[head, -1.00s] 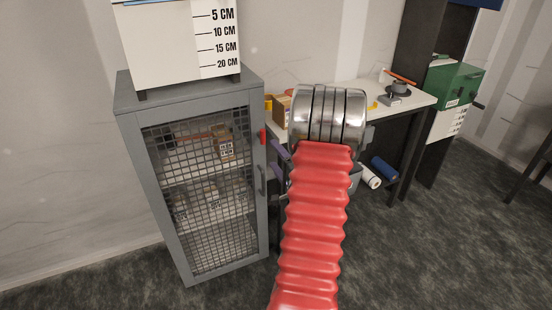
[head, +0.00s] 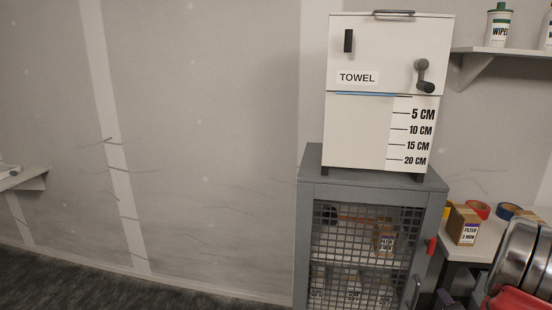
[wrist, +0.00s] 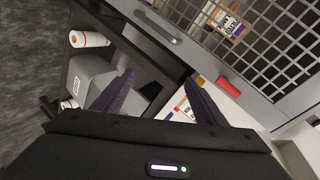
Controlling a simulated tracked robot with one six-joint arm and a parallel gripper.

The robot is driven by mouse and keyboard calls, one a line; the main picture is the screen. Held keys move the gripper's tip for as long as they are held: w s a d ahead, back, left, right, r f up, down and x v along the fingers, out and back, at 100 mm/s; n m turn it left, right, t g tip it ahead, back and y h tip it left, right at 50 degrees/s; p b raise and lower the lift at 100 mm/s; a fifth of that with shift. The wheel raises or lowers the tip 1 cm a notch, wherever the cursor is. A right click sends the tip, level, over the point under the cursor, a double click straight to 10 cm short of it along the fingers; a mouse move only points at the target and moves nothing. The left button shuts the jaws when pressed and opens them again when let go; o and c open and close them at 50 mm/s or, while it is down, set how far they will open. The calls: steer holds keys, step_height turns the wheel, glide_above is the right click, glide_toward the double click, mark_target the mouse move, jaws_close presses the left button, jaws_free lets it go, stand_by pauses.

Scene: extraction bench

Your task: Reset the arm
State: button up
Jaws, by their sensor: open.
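My gripper (wrist: 162,95) shows in the wrist view with its two dark fingers spread apart and nothing between them. It hangs in front of the bench, beside the grey mesh-door cabinet (wrist: 172,40). In the head view only a silver and red part of my arm shows at the lower right edge, and the gripper itself is out of that picture. The same cabinet (head: 318,186) stands right of centre there, its mesh door shut.
A white towel dispenser (head: 355,130) with a crank stands on the cabinet. A filter box (head: 464,226) and tape rolls (head: 478,210) lie on the bench at right. A wipes tub (head: 498,28) is on a shelf. A paper roll (wrist: 90,39) and grey bin (wrist: 90,75) sit beneath the bench.

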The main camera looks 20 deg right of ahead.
steer(key=s+a+f+n+g+y, duration=0.1)
steer(key=s+a+f+n+g, duration=0.1)
steer(key=s+a+n+g, duration=0.15)
steer(key=s+a+r+n+y, duration=0.1)
steer(key=a+r+n, duration=0.4)
steer(key=a, duration=1.2)
steer(key=s+a+r+n+y, duration=0.1)
steer(key=a+r+n+y, duration=0.3)
steer(key=a+r, duration=0.7)
steer(key=s+a+r+n+g+y, duration=0.1)
steer(key=a+r+n, duration=0.7)
steer(key=a, duration=1.4)
steer(key=shift+a+r+y, duration=0.3)
steer(key=shift+r+y, duration=0.25)
steer(key=shift+y, duration=0.15)
steer(key=shift+c, duration=0.2)
